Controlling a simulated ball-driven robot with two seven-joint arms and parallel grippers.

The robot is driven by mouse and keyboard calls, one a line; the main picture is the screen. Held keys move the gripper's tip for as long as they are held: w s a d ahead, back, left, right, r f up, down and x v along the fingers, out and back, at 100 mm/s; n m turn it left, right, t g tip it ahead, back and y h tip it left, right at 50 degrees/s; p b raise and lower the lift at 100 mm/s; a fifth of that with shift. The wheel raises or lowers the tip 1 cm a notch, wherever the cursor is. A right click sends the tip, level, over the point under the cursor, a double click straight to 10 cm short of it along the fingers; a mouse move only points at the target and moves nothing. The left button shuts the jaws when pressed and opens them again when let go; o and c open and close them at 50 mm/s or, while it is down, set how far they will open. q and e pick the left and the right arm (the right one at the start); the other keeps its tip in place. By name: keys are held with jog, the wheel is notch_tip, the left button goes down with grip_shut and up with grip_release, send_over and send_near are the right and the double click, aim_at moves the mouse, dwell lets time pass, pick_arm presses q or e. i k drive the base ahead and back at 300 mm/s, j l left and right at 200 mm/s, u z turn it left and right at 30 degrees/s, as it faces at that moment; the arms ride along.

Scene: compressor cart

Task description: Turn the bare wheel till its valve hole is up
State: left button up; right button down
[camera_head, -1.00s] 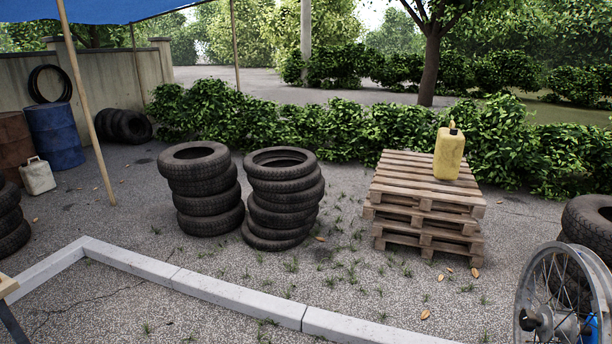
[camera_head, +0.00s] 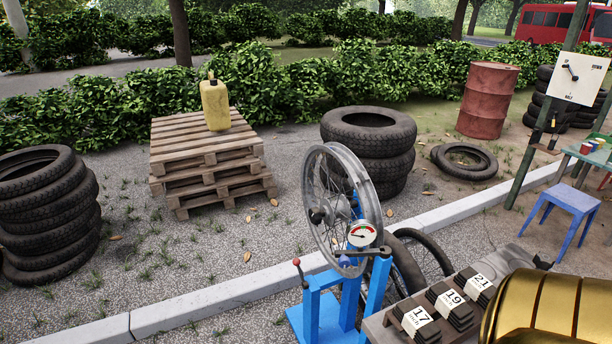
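The bare wheel (camera_head: 318,222) is a silver spoked rim without a tyre. It is upright on a blue stand (camera_head: 328,318), in the middle of the view, seen at a slant. A round gauge (camera_head: 362,235) with a red and green scale is in front of its lower right side. The valve hole is too small to make out. Neither of my grippers is in view.
A tyre leans behind the stand. A kerb (camera_head: 215,302) crosses the ground. Tyre stacks and a pallet pile (camera_head: 205,165) stand beyond; a blue stool (camera_head: 565,213) is right.

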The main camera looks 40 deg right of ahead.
aim_at(358, 178)
jog(key=z, duration=1.4)
